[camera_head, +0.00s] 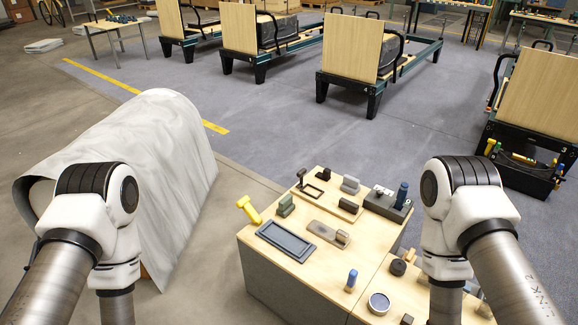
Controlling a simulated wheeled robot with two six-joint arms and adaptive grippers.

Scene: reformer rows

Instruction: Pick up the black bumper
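Several small dark parts lie on the wooden worktable (262,268) in front of me, and I cannot tell for certain which is the black bumper. A short dark round piece (397,267) stands near the table's right side, partly brownish in colour. A dark block (348,205) sits on a small wooden board towards the back. A small dark piece (407,319) is at the bottom edge. Both my arms show only as upper links at the left and right. Neither gripper is in view, and my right arm hides part of the table's right side.
The table also holds a shallow dark tray (285,240), a yellow tool (249,210), a blue-topped cylinder (351,280), a round tin (378,303) and a dark caddy (388,206). A draped sheet (150,150) stands at left. Reformers (350,50) line the back; grey floor between is clear.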

